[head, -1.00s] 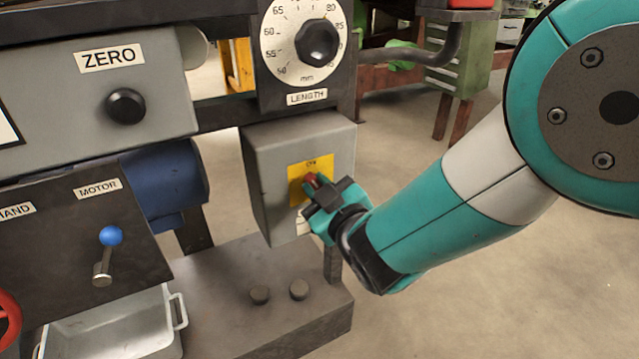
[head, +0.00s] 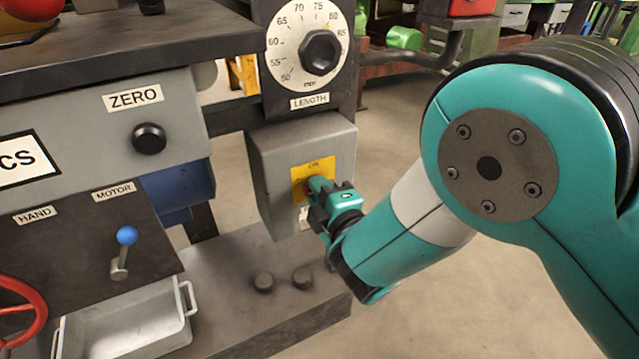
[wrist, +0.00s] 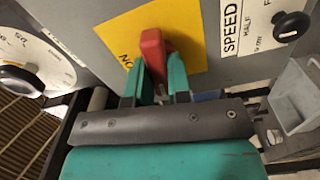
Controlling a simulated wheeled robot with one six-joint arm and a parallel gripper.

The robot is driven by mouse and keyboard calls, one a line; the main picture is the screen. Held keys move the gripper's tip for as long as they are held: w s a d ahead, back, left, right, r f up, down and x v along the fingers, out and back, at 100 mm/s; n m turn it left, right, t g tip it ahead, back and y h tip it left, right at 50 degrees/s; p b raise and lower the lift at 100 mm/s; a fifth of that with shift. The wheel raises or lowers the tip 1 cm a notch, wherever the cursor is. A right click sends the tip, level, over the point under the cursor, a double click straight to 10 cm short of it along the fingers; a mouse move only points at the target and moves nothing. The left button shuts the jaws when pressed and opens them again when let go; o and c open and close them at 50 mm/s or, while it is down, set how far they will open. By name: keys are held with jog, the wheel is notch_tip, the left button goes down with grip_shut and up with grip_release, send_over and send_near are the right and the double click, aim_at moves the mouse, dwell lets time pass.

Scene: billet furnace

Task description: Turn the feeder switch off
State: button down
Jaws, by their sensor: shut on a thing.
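The feeder switch is a red handle (wrist: 153,48) on a yellow plate (wrist: 190,25) with a partly visible "ON" mark. In the head view the yellow plate (head: 313,170) is on the front of a grey box (head: 268,165) below the length dial. My gripper (head: 318,187) is at the plate there and hides the red handle. In the wrist view the two teal fingers of my gripper (wrist: 160,78) are shut on the handle, one on each side. The lower part of the handle and the "OFF" mark are hidden or out of view.
The length dial (head: 310,45) is just above the box. Left are the zero knob (head: 149,138), the blue-tipped lever (head: 127,236), a red wheel (head: 22,310) and a grey tray (head: 185,312). Two short studs (head: 302,279) stand on the base below. Open floor lies at the right.

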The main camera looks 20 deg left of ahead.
jog(key=shift+n+p, duration=0.4)
jog(key=shift+n, duration=0.6)
jog(key=shift+f, duration=0.1)
jog(key=c, duration=1.1)
grip_release()
jog(key=shift+o, duration=0.2)
jog(key=shift+s, duration=0.1)
jog(key=b+v, duration=1.7)
jog(key=b, duration=0.5)
jog(key=shift+b, duration=0.35)
jog(key=shift+s+d, duration=0.1)
jog(key=shift+s, duration=0.05)
